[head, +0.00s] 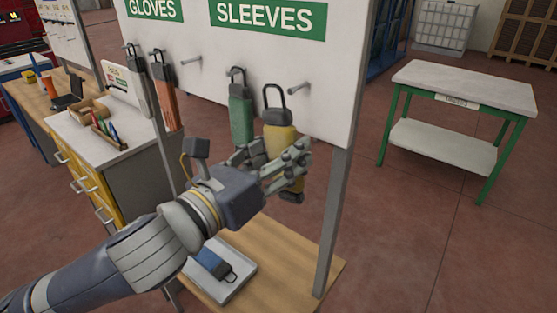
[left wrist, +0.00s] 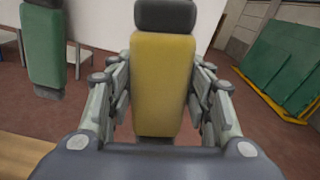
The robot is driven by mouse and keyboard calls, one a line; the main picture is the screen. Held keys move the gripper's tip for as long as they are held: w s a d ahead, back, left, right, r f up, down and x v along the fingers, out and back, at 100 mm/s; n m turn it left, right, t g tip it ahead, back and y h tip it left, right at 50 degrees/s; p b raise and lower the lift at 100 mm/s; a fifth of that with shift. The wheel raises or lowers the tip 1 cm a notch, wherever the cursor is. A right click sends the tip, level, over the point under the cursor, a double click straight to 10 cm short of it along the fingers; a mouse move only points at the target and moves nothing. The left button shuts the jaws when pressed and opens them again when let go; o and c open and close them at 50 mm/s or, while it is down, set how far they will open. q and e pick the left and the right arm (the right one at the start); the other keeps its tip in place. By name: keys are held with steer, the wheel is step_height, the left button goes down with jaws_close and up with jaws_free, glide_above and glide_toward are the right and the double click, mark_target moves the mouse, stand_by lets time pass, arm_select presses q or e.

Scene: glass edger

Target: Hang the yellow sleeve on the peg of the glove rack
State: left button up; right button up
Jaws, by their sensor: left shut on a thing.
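The yellow sleeve (head: 280,138) has dark ends and a dark loop at its top. My left gripper (head: 277,165) is shut around its body and holds it upright in front of the glove rack (head: 290,70), under the SLEEVES sign. In the left wrist view the yellow sleeve (left wrist: 162,85) stands between the two fingers of my left gripper (left wrist: 160,95). The loop is just left of and below the bare peg (head: 298,88) at the right; I cannot tell whether they touch. My right gripper is not in view.
A green sleeve (head: 240,118) hangs just left of the yellow one. Grey and orange items hang further left, with a bare peg (head: 190,61) between. A white tray (head: 240,268) with a blue sleeve (head: 213,264) lies on the wooden base shelf. A green-legged table (head: 465,85) stands right.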

mark_target(313, 136)
arm_select(q)
steer(key=shift+w+d, duration=0.1)
steer(key=shift+w, duration=0.05)
steer(key=shift+f+b+x, duration=0.2)
steer(key=shift+b+x, duration=0.2)
steer(key=shift+x, duration=1)
steer(key=shift+f+b+x, duration=0.15)
steer(key=shift+b+x, duration=0.2)
steer(key=shift+x, duration=1.05)
steer(key=shift+w+d+f, duration=0.25)
steer(key=shift+w, duration=0.15)
steer(key=shift+f, duration=0.1)
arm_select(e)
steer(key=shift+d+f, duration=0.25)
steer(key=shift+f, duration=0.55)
arm_select(q)
steer(key=o, duration=1.1)
